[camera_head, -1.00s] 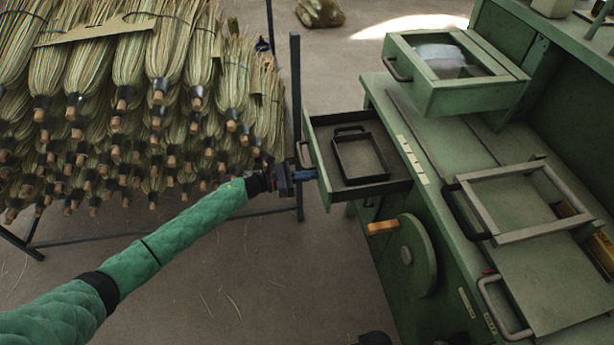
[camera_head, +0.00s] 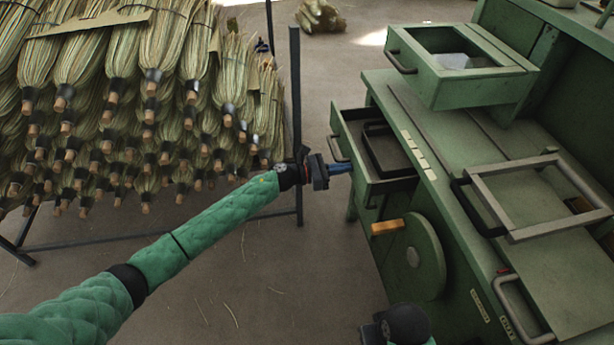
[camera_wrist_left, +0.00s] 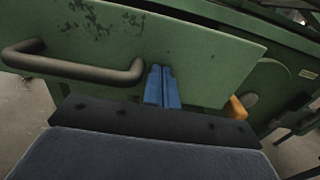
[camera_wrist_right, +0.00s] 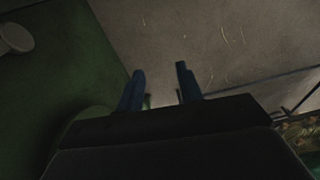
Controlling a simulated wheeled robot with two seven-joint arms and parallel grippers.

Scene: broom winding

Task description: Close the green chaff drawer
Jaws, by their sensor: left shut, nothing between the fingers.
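The green chaff drawer (camera_head: 359,172) sticks partly out of the left side of the green bench, with a dark handle on its front and a black frame-like tray (camera_head: 381,148) inside. In the left wrist view its green front (camera_wrist_left: 205,52) fills the upper part. My left gripper (camera_head: 349,168) is shut and empty, with its blue fingertips against or very close to the drawer front, beside the handle (camera_wrist_left: 75,65). My right gripper, low in the head view, shows two spread fingers (camera_wrist_right: 160,72) in the right wrist view, open and empty.
An upper green drawer box (camera_head: 455,75) stands on the bench (camera_head: 455,150). A round green wheel (camera_head: 425,258) with a wooden handle (camera_head: 386,227) is below the chaff drawer. A rack of brooms (camera_head: 120,110) fills the left. Bare floor lies between.

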